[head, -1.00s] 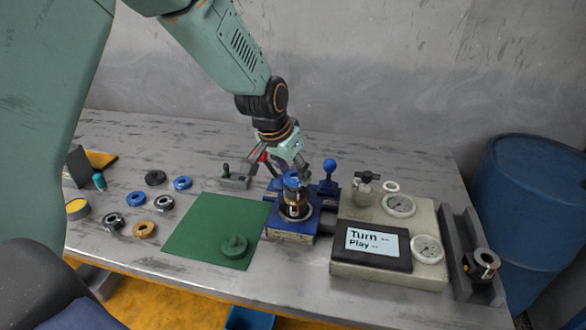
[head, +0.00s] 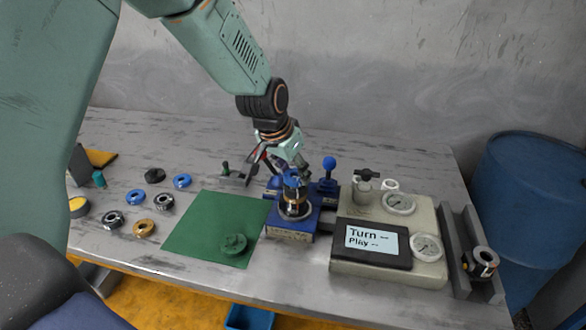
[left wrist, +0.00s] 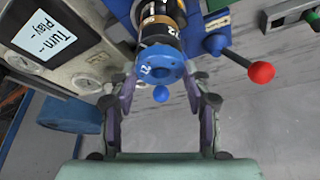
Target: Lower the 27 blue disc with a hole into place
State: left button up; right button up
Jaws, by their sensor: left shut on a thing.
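The blue disc (left wrist: 161,63) shows face-on in the left wrist view, with pale digits on its rim. In the head view the blue disc (head: 292,176) is at the top of the dark and copper-coloured stack (head: 295,197). My left gripper (left wrist: 160,80) has a finger at each side of the disc and is shut on it. In the head view the gripper (head: 291,165) comes down from above. The stack stands upright in the blue fixture (head: 290,228). Whether the disc touches the stack is hard to tell. My right gripper is not in view.
A blue ball lever (head: 329,164) stands right of the stack, and a red-ended handle (left wrist: 260,72) is close by. A pale gauge panel (head: 375,268) is at the right. A green mat (head: 205,235) and several loose rings (head: 145,228) lie to the left.

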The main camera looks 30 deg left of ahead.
pick_arm(q)
jog(key=shift+w+f, duration=0.1)
jog(key=shift+f, duration=0.35)
dwell(1.1)
jog(key=shift+r, duration=0.15)
jog(key=shift+r+p, duration=0.3)
jog(key=shift+p, duration=0.25)
jog(key=shift+f, duration=0.5)
dwell(0.5)
jog(key=o, duration=1.4)
jog(key=shift+o, duration=0.2)
jog(key=o, duration=0.4)
